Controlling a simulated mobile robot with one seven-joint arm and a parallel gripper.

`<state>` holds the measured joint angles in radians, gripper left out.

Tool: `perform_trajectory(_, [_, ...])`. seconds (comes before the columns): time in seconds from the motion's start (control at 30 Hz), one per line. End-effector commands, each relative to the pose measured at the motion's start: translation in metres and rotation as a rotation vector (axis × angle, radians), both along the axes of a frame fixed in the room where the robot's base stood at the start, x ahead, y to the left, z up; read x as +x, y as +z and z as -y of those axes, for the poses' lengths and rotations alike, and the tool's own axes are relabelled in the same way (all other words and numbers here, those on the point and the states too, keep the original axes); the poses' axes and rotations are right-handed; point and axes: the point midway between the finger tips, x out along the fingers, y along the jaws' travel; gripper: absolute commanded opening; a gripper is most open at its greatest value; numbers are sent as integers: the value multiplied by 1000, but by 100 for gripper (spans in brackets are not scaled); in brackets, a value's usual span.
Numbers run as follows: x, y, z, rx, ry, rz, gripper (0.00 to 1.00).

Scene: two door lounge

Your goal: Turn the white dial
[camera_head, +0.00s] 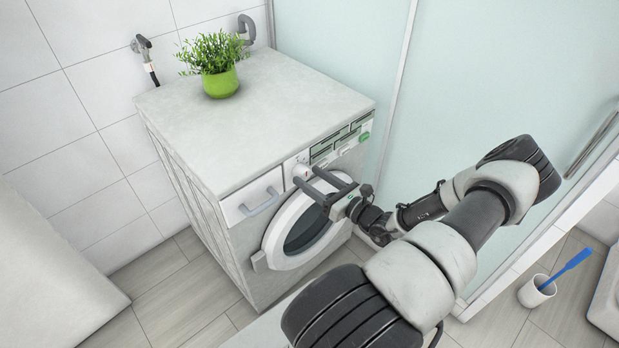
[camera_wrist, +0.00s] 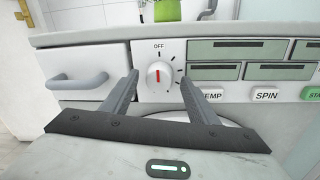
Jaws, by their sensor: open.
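In the wrist view the pointer is upright, toward the word OFF. The dial also shows in the head view (camera_head: 301,171), close to my fingertips. My gripper (camera_head: 305,173) is open, with one finger on each side of the dial. In the wrist view my gripper (camera_wrist: 160,80) frames the dial with a gap at both sides. I cannot tell how far the fingertips are from the panel.
A drawer handle (camera_wrist: 77,81) sticks out left of the dial. Displays and buttons such as SPIN (camera_wrist: 265,94) lie to the right. The round door (camera_head: 306,228) is below. A potted plant (camera_head: 217,68) stands on top. A glass partition (camera_head: 470,80) stands at the right.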

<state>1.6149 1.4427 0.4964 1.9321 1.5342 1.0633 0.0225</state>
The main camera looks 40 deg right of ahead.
Motion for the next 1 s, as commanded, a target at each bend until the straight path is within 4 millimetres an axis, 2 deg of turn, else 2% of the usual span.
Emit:
perform_trajectory(0.13, [9, 0, -1, 0, -1, 0, 54])
perform_trajectory(0.4, [11, 0, -1, 0, -1, 0, 54])
perform_trajectory(0.47, [11, 0, -1, 0, -1, 0, 47])
perform_trajectory(0.67, [11, 0, -1, 0, -1, 0, 14])
perform_trajectory(1.0, [11, 0, -2, 46, 0, -4, 13])
